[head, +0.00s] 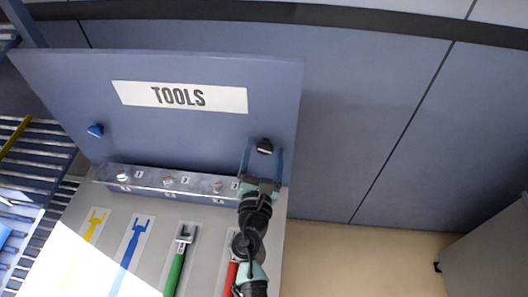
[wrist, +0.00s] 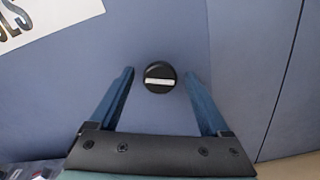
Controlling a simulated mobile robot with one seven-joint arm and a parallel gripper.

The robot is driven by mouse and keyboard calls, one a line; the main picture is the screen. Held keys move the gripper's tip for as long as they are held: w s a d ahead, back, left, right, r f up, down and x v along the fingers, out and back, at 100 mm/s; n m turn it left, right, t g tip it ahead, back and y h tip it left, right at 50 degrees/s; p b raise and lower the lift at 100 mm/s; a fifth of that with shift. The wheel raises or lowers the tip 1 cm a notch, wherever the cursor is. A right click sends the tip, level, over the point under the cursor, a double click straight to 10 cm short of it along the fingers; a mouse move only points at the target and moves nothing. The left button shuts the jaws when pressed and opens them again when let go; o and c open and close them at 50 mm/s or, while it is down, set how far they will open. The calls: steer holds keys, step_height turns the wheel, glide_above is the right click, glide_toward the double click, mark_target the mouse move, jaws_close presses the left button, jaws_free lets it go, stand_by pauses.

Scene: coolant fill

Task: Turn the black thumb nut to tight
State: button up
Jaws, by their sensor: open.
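The black thumb nut (head: 264,146) sits on the right side of the blue tool board, below and right of the TOOLS sign. In the wrist view the nut (wrist: 160,77) is a round black knob with a pale bar across it, lying nearly level. My gripper (head: 263,148) is open, with its two blue fingers either side of the nut in the picture. In the wrist view the gripper (wrist: 160,80) shows a clear gap between each finger and the nut. I cannot tell how far the fingertips are from the board.
A blue knob (head: 96,130) is on the board's left side. A metal strip (head: 150,181) with several small fittings and number labels runs along the board's foot. A green-handled tool (head: 175,270) and a red-handled tool (head: 231,275) lie on the grey bench.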

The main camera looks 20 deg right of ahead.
jaws_close()
stand_by(0.4)
steer(key=m+b, duration=0.2)
steer(key=m, duration=0.1)
steer(key=shift+f, duration=0.15)
steer(key=m+b, duration=0.2)
steer(key=m, duration=0.3)
steer(key=m+b, duration=0.3)
steer(key=m, duration=0.1)
steer(key=shift+m+b, duration=1.15)
steer(key=shift+m, duration=1.05)
